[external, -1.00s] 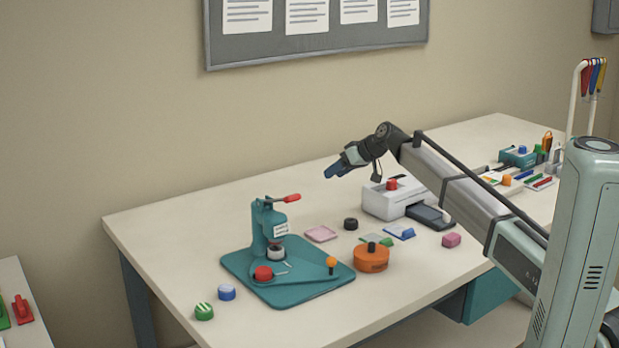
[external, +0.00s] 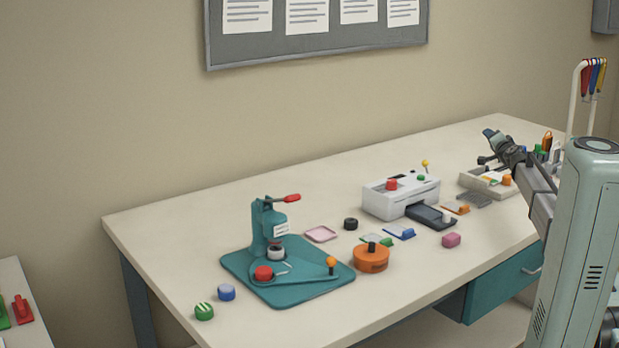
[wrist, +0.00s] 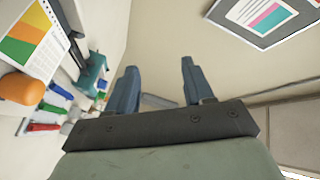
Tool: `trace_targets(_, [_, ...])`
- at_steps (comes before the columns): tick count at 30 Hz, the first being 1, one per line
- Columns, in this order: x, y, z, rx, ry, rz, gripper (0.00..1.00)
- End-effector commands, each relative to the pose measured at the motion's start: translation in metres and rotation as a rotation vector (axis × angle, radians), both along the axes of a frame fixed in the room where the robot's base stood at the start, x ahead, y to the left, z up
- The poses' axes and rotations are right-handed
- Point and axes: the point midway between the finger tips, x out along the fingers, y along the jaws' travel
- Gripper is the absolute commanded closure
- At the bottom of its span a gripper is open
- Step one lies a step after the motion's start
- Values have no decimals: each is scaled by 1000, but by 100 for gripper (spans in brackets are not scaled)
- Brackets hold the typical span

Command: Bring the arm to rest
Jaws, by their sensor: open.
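My gripper (external: 489,135) is raised above the right end of the table, close to my body, with its blue fingertips pointing up and to the left. In the wrist view my gripper (wrist: 158,88) has its two blue fingers spread apart with nothing between them. Behind the fingers are the beige wall and part of the table. Parts of the desk items behind my arm are hidden in the external view.
The table (external: 180,233) holds a teal press (external: 300,290), an orange round tin (external: 371,260) and a white laminator (external: 400,194). A tray (external: 480,182) stands near my arm. The back left of the table is clear. A notice board (external: 320,35) hangs above.

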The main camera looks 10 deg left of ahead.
Motion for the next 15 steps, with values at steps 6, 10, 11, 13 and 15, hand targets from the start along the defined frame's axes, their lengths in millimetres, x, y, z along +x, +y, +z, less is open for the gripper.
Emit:
trace_targets(6, [-9, -137, -31, 107, 30, -156, 48])
trace_targets(10, [-23, -215, -47, 171, 39, -248, 48])
trace_targets(11, [-27, -232, -51, 187, 42, -268, 48])
trace_targets(13, [-38, -273, -61, 223, 44, -318, 48])
trace_targets(15, [-50, -312, -70, 258, 47, -366, 48])
